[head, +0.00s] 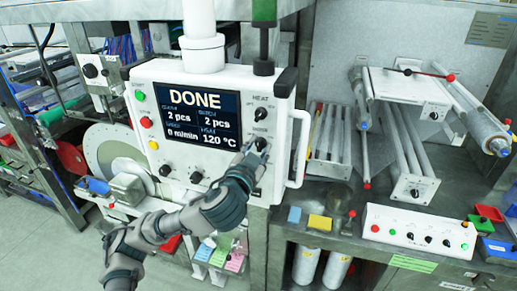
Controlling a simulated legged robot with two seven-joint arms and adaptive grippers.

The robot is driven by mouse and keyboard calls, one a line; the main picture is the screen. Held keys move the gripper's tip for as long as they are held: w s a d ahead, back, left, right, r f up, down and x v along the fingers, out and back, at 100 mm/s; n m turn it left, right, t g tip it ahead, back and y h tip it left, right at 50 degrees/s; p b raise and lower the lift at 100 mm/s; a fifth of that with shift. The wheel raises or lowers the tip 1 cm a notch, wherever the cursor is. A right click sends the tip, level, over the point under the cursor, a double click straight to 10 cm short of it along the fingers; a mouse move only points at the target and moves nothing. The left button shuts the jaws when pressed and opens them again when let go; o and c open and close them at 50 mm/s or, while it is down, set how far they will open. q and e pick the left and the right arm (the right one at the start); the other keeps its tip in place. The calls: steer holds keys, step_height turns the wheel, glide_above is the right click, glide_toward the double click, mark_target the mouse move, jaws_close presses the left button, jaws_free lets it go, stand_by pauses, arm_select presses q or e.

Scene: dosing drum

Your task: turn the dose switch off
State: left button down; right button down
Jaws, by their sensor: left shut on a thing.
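The dose switch (262,144) is a small dark knob on the right side of the white control panel (160,75), below the heat knob (261,113). The small lettering above it is too blurred to read surely. My left gripper (256,152) reaches up from below and is shut on the dose switch. Its fingers cover part of the knob, so I cannot tell which way it points. The panel's screen (202,118) reads DONE, with 2 pcs twice, 0 m/min and 120 °C. My right gripper is not in view.
A white handle bar (302,148) stands close to the right of my left gripper. More dark knobs (196,177) sit below the screen. A white switch box (418,230) lies on the bench at the right, near steel rollers (400,140).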

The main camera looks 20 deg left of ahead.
arm_select(q)
steer(key=n+b, duration=0.1)
steer(key=n, duration=0.1)
steer(key=shift+f+n+b, duration=0.3)
steer(key=shift+f+b, duration=0.05)
steer(key=n+b, duration=0.1)
steer(key=n, duration=0.1)
steer(key=shift+n, duration=0.3)
steer(key=n, duration=0.4)
steer(key=shift+a+r+n, duration=0.1)
steer(key=shift+r+n, duration=0.1)
steer(key=shift+n, duration=0.9)
steer(key=c, duration=0.8)
jaws_free()
steer(key=shift+w+a, duration=0.1)
steer(key=shift+c, duration=0.2)
